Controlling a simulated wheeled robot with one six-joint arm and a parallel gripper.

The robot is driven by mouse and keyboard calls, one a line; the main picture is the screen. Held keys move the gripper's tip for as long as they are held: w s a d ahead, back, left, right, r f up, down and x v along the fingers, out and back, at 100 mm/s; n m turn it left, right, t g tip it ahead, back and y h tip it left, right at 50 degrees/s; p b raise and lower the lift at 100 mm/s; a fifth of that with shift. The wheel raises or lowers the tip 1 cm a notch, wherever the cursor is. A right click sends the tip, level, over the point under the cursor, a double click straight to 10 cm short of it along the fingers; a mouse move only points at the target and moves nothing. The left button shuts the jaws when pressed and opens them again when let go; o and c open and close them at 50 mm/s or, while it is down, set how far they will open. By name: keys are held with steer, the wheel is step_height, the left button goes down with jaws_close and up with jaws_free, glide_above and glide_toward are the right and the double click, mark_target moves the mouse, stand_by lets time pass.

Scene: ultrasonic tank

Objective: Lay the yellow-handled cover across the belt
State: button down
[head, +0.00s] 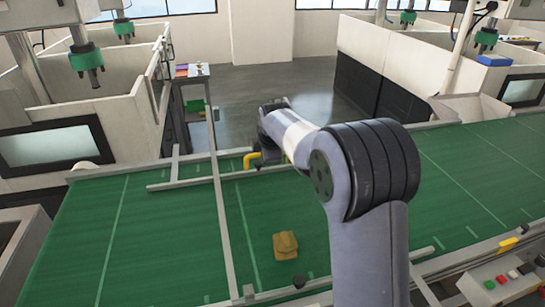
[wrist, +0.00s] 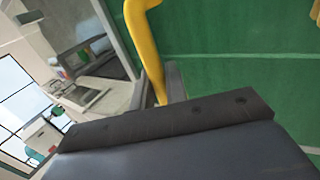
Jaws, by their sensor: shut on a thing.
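The cover's yellow handle (head: 250,160) shows at the far side of the belt in the head view, beside the end of my arm. In the wrist view the bent yellow handle (wrist: 143,35) runs down between the fingers of my gripper (wrist: 160,88), which is shut on it. The cover's plate cannot be clearly told apart from the rails and belt behind it, and my arm hides part of that area. The green belt (head: 170,240) runs across the head view below my arm, and it also fills the right of the wrist view (wrist: 230,60).
A tan block (head: 286,244) lies on the belt near its front edge. A metal rail (head: 222,220) crosses over the belt left of my arm. White-walled stations stand behind on both sides. A control box with buttons (head: 505,283) sits at the front right.

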steer(key=shift+f+b, duration=2.45)
steer(key=shift+f, duration=0.85)
steer(key=shift+s+d+b, duration=0.25)
steer(key=shift+s+b, duration=0.05)
steer(key=shift+s, duration=0.25)
steer(key=shift+f+b, duration=1.05)
steer(key=shift+f, duration=0.3)
steer(key=c, duration=1.3)
jaws_free()
steer(key=b, duration=0.2)
glide_toward(269, 172)
steer(key=f, duration=0.3)
steer(key=shift+w+a+f, duration=0.1)
steer(key=shift+w+f, duration=0.15)
steer(key=shift+f, duration=0.15)
steer(key=shift+f, duration=0.1)
